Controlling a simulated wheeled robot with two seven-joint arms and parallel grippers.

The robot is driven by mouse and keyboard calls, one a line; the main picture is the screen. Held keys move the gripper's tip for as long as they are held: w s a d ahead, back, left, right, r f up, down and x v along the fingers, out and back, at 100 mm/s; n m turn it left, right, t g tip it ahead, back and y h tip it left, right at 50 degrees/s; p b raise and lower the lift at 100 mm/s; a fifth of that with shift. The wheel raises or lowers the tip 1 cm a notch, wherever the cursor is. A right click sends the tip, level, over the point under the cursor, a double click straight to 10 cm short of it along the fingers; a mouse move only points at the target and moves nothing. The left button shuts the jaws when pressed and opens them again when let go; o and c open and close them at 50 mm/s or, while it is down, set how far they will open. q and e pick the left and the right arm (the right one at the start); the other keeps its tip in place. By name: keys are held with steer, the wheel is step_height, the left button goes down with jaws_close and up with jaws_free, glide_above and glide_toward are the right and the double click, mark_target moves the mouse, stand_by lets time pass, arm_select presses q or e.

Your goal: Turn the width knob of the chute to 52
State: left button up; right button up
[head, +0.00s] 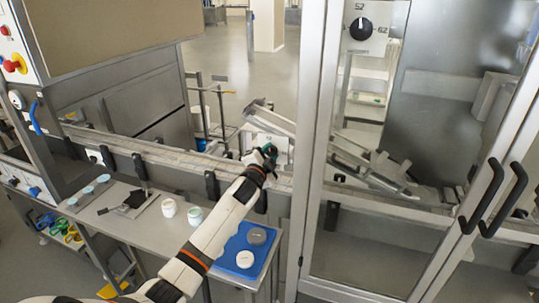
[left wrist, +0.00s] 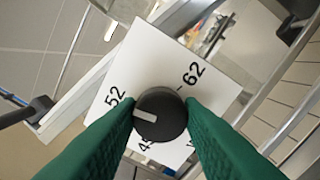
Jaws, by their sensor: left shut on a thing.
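My left gripper (head: 268,155) reaches to the chute behind the rail. In the left wrist view its green fingers (left wrist: 160,118) are shut on a black knob (left wrist: 163,128), one on each side. The knob sits on a white dial plate (left wrist: 153,62) with 52 at the left, 62 at the upper right and a partly hidden number starting with 4 below. Its white pointer mark aims left, roughly at 52. My right gripper is not in view.
A metal chute (head: 270,117) stands behind the conveyor rail (head: 150,150). A glass door with black handles (head: 485,195) is at the right. A side table holds a blue tray (head: 232,246) and white jars (head: 169,207). A red emergency button (head: 13,64) is at the left.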

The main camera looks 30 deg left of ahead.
arm_select(q)
steer(key=shift+n, duration=0.6)
steer(key=o, duration=1)
steer(key=b+v, duration=0.2)
steer(key=v, duration=1)
steer(key=shift+f, duration=0.1)
